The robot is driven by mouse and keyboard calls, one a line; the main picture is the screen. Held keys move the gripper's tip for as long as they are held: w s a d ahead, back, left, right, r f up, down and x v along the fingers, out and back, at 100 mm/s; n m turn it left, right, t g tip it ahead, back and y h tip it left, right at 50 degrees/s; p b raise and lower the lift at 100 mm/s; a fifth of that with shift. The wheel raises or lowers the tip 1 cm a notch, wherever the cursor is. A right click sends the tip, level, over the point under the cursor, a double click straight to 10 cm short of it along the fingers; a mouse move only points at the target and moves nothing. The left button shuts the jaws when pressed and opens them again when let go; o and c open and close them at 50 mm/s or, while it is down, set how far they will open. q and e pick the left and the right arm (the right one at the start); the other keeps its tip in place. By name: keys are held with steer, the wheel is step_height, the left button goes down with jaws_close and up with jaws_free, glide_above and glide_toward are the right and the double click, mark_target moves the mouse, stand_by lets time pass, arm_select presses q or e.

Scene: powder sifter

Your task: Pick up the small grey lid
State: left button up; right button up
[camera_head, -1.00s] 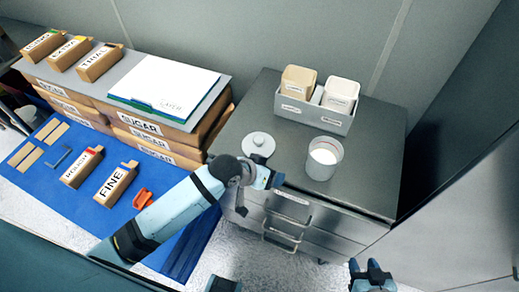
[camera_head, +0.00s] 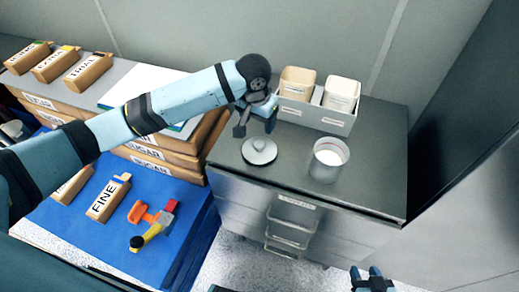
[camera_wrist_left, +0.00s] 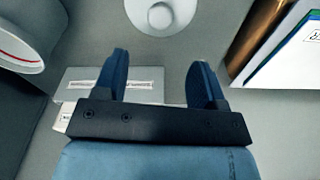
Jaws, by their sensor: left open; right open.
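The small grey lid (camera_head: 259,151), a round disc with a knob on top, lies on the dark cabinet top (camera_head: 375,165). It also shows at the top of the left wrist view (camera_wrist_left: 160,12), beyond my fingertips. My left gripper (camera_head: 258,116) is open and empty above the cabinet, just behind the lid and apart from it. In the left wrist view its two dark fingers (camera_wrist_left: 160,68) are spread with nothing between them. My right gripper (camera_head: 373,279) is low at the bottom edge, well away from the lid, with its fingers apart and empty.
A jar of white powder (camera_head: 328,160) stands right of the lid. A grey bin (camera_head: 315,117) with two containers is behind, close to my left gripper. Sugar boxes (camera_head: 190,139) stand left of the cabinet. A yellow-handled tool (camera_head: 153,233) lies on the blue table.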

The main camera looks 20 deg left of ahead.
arm_select(q)
glide_above(259, 143)
step_height(259, 143, down, 5)
steer(key=shift+r, duration=0.2)
steer(key=shift+f, duration=2.65)
steer(key=c, duration=1)
